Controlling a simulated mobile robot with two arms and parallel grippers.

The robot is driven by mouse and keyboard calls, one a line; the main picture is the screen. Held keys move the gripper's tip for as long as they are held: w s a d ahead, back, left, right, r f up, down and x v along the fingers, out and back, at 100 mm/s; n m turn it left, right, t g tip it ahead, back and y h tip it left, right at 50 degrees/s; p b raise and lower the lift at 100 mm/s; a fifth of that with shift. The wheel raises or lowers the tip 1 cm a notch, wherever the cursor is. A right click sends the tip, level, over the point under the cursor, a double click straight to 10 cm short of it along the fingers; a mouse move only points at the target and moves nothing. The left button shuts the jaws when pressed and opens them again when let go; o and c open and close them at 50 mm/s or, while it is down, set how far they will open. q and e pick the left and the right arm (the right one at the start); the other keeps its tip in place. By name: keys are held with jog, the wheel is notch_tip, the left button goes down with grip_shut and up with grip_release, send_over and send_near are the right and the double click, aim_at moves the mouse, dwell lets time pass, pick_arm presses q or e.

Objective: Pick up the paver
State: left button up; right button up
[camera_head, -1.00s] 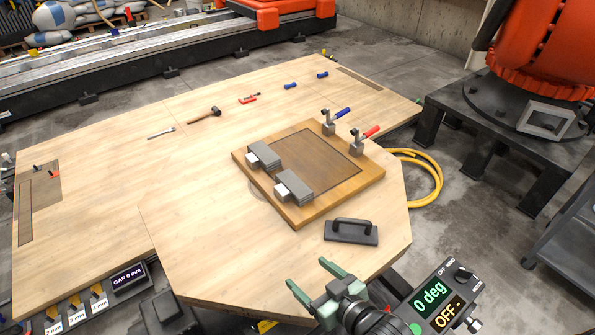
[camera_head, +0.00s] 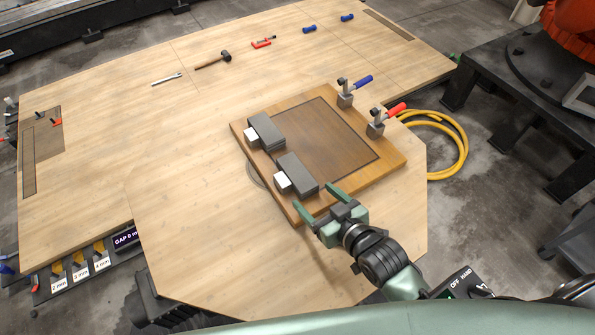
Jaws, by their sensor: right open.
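Two grey blocks with white ends, a rear one (camera_head: 267,132) and a front one (camera_head: 299,173), lie on the left side of a wooden board (camera_head: 391,163). I cannot tell for certain which thing is the paver. My right gripper (camera_head: 313,197) is open and empty, its two green fingers pointing toward the front block. In the picture it overlaps the board's front edge, close to that block. I cannot tell its height or whether it touches anything. My left gripper is not in view.
Two toggle clamps, blue-handled (camera_head: 348,94) and red-handled (camera_head: 378,122), stand along the board's right rear side. A mallet (camera_head: 214,60), a wrench (camera_head: 167,79) and other small tools lie at the back of the table (camera_head: 190,170). Its left middle is clear.

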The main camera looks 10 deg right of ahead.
aim_at(311, 191)
jog(key=x, duration=0.4)
jog(key=shift+w+d+f+p, duration=0.1)
jog(key=shift+d+p, duration=0.2)
jog(key=shift+w+a+f, duration=0.1)
jog(key=shift+w+f, duration=0.05)
jog(key=shift+w, duration=0.15)
jog(key=shift+a, duration=0.1)
jog(key=c, duration=1.4)
grip_shut()
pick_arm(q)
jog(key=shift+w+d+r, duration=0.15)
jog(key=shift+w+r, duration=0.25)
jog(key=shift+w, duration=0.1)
pick_arm(e)
jog(key=shift+w, duration=0.1)
